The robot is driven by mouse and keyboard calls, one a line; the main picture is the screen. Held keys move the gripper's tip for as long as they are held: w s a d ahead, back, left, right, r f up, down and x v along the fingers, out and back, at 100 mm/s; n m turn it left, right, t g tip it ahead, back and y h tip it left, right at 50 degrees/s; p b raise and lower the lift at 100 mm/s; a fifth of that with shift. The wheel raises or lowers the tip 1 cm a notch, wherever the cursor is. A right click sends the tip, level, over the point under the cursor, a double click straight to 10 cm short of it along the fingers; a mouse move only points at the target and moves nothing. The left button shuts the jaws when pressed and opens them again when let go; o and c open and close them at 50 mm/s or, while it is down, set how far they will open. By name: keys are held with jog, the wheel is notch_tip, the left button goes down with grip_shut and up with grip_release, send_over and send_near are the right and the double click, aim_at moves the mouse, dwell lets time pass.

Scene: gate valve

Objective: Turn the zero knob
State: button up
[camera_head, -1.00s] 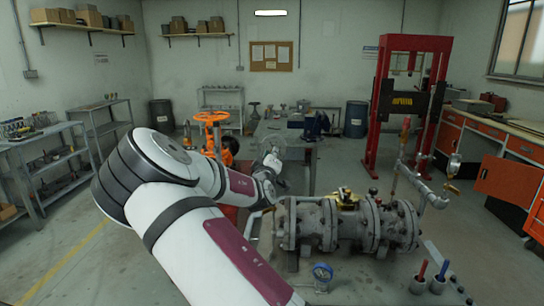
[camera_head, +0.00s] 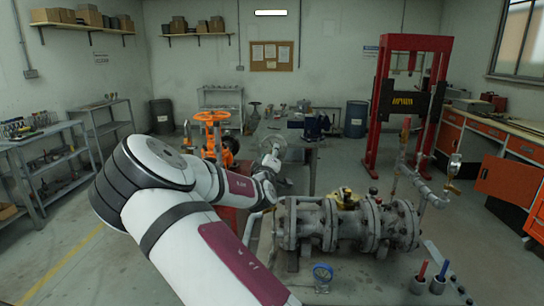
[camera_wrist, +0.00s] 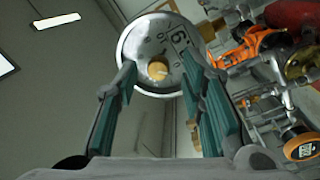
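The zero knob (camera_wrist: 158,70) is a small yellow-orange round knob at the centre of a round silver dial (camera_wrist: 142,40) with dark digits. The fingertips overlap the lower part of the dial in the picture. I cannot tell whether they touch the dial or how much depth separates them from the knob. In the head view a pale disc (camera_head: 272,143), likely the same dial, shows just beyond the end of my arm; the fingers are too small to make out there.
An orange handwheel (camera_head: 211,117) on an orange valve body stands left of my wrist. A red press frame (camera_head: 376,120) stands behind. The floor at left is clear.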

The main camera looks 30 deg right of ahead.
jog(key=r+v, duration=0.1)
jog(key=v, duration=1.1)
jog(key=shift+f, duration=0.5)
